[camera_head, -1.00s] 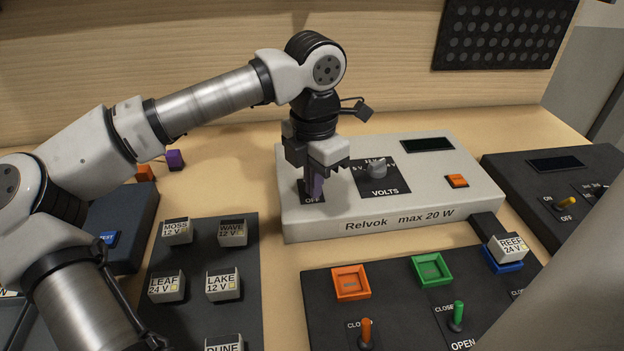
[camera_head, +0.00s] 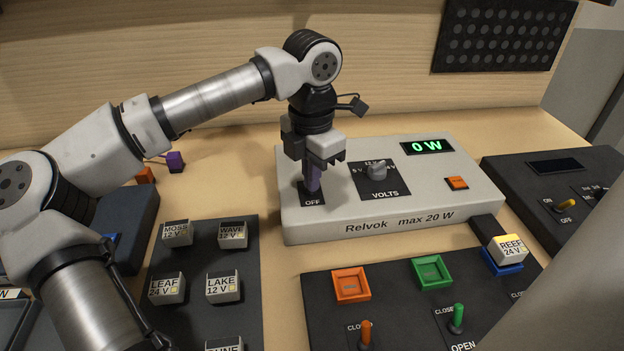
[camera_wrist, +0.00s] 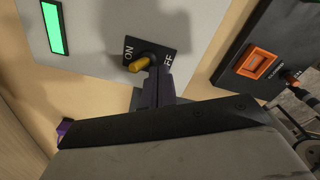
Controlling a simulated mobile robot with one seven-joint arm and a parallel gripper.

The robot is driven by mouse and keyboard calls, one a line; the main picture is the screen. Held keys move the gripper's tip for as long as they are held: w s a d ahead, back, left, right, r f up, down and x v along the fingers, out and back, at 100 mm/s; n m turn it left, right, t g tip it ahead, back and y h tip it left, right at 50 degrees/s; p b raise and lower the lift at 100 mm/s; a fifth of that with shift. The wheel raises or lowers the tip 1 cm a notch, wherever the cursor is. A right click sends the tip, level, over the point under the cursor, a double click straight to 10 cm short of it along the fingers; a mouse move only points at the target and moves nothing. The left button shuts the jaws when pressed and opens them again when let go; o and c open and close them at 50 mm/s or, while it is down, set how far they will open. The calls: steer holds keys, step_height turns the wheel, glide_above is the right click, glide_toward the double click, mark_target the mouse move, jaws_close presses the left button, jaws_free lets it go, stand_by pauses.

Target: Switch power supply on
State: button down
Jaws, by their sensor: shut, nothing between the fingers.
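The power supply (camera_head: 400,207) is a light grey box labelled "Relvok max 20 W".
The volts knob (camera_head: 377,170) and an orange button (camera_head: 457,183) are on the same box. A tray of labelled blocks (camera_head: 250,310) stands in front at left. A panel with coloured sockets and toggles (camera_head: 400,310) is in front at right. A dark switch box (camera_head: 590,170) stands at right.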

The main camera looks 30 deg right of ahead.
steer(key=shift+r, duration=0.15)
step_height(320, 180, up, 7)
steer(key=p, duration=0.4)
steer(key=shift+s+a, duration=0.15)
steer(key=shift+s, duration=0.25)
stand_by(0.6)
